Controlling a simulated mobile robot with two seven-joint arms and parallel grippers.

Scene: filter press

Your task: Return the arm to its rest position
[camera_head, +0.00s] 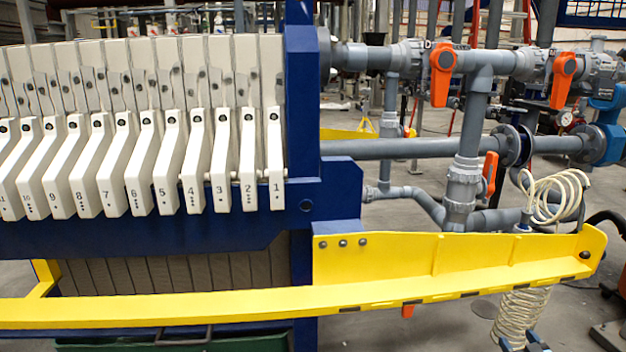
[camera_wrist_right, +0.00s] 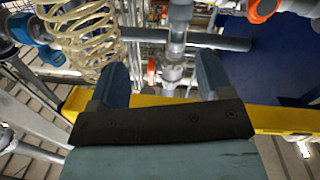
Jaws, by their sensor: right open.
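My right gripper (camera_head: 520,344) shows only by its fingertips at the bottom right edge of the head view, just below the hanging cream coiled hose (camera_head: 522,312). In the right wrist view the right gripper (camera_wrist_right: 163,75) has its two blue-grey fingers spread wide, with nothing between them. The yellow rail (camera_wrist_right: 175,101) crosses behind the fingers there. The coiled hose (camera_wrist_right: 88,38) is at the upper left of that view; whether it touches a finger I cannot tell. My left gripper is not in view.
The filter press has a row of numbered white plate handles (camera_head: 165,165) on a blue frame (camera_head: 305,90). A yellow rail (camera_head: 450,255) runs across in front. Grey pipes (camera_head: 470,120) with orange valve levers (camera_head: 442,75) stand behind it. Bare floor (camera_head: 440,335) shows below the rail.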

